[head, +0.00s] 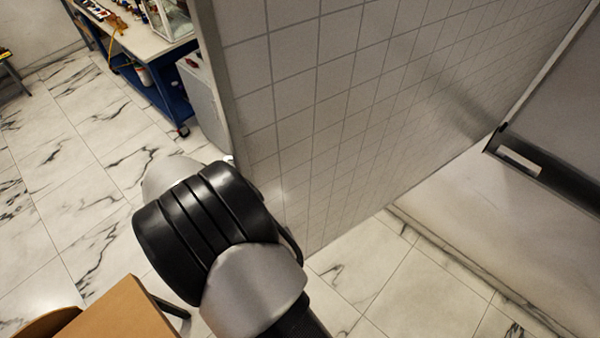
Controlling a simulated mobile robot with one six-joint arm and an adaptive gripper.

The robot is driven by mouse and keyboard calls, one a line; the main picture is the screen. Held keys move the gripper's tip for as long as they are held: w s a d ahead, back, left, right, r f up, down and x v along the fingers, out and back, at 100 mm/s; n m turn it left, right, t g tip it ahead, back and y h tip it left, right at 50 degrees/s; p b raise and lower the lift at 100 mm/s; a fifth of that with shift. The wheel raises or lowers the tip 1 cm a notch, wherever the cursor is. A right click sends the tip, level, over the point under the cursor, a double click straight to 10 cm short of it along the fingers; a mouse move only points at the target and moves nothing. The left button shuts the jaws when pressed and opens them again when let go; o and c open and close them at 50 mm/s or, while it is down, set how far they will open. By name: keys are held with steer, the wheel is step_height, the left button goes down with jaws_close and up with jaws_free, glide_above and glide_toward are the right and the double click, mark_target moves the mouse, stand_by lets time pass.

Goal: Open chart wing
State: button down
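A large pale panel with a printed grid, which looks like the chart wing (350,90), fills the upper middle and right of the head view. It stands upright, clear of the floor at its bottom edge. Its left edge (218,75) shows as a narrow grey strip. Its right side runs back toward a pale wall structure, at an angle to it. My arm's black and silver joint is in front of the panel's lower left corner and hides part of it. My gripper is not in view, and contact with the panel cannot be seen.
A blue cart (150,88) with bottles and a glass case on top stands beyond the panel's left edge, beside a grey cabinet (203,95). A wooden tabletop (115,318) is at bottom left. Marble floor (75,165) lies open on the left. A dark rail (545,178) is at right.

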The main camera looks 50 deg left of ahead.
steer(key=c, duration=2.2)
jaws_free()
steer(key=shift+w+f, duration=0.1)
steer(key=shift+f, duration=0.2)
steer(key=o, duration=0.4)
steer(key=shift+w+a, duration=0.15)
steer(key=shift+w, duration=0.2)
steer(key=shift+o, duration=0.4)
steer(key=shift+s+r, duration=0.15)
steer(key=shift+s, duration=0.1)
